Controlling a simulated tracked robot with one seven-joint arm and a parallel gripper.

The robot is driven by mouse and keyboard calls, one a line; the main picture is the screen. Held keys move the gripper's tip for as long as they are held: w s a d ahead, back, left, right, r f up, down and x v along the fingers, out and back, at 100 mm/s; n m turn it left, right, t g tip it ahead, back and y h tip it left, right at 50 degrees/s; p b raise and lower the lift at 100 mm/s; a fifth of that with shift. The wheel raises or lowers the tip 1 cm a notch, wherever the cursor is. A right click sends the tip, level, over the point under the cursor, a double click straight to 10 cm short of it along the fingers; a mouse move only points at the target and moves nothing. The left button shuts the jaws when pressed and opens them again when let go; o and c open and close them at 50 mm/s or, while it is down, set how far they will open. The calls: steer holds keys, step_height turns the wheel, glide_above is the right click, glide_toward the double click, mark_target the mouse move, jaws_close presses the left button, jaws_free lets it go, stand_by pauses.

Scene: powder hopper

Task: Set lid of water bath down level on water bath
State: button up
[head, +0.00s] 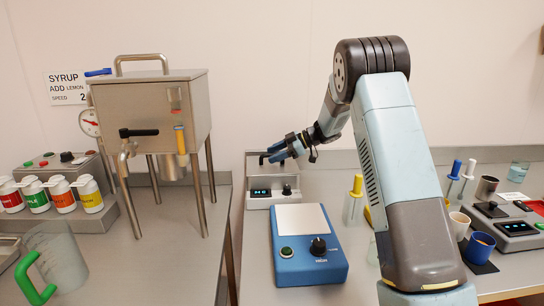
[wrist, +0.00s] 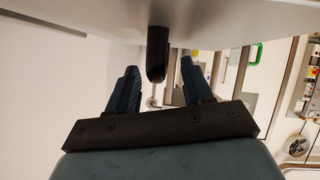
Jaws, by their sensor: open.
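The water bath (head: 272,200) is a grey box with a small display and a knob, against the back wall behind the blue device. Its pale lid (head: 258,174) shows at the bath's top; I cannot tell for sure whether it lies level or tilted. In the wrist view the lid's pale face (wrist: 90,22) fills the top. Its black handle (wrist: 157,58) sticks out between the fingers. My gripper (head: 272,156) is open at the handle, from the right in the head view. In the wrist view, my gripper (wrist: 159,72) has gaps on both sides of the handle.
A blue device (head: 305,262) with a pale plate stands in front of the bath. A steel hopper (head: 150,110) on legs stands left, beside a clear jug (head: 62,262). A clear holder with a yellow-handled tool (head: 356,186) is right of the bath. Cups (head: 480,246) stand farther right.

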steer(key=v, duration=1.2)
steer(key=shift+d+r, duration=0.15)
steer(key=shift+d, duration=0.05)
steer(key=shift+w, duration=0.1)
